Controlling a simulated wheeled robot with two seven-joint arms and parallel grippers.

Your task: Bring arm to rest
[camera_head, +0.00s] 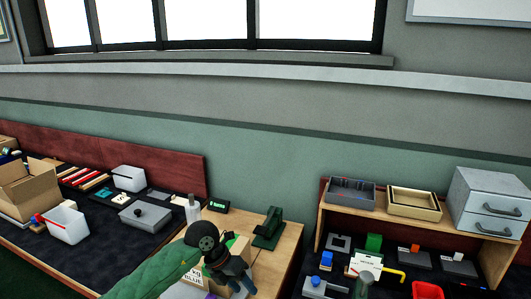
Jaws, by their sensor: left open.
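My left arm, in a green sleeve, comes in from the bottom in the head view and ends in a black wrist. My left gripper (238,284) points down over the light wood table (286,244), close to a box with printed lettering (221,278). Its jaws are open, and I see nothing held between them. The arm and wrist hide part of the table and box. My right gripper does not show.
A dark green device (269,229) and a small display (218,206) stand behind the gripper. White bins (67,225) and a cardboard box (27,187) are at left. At right, a wooden shelf (320,228) carries trays and a grey drawer unit (488,200).

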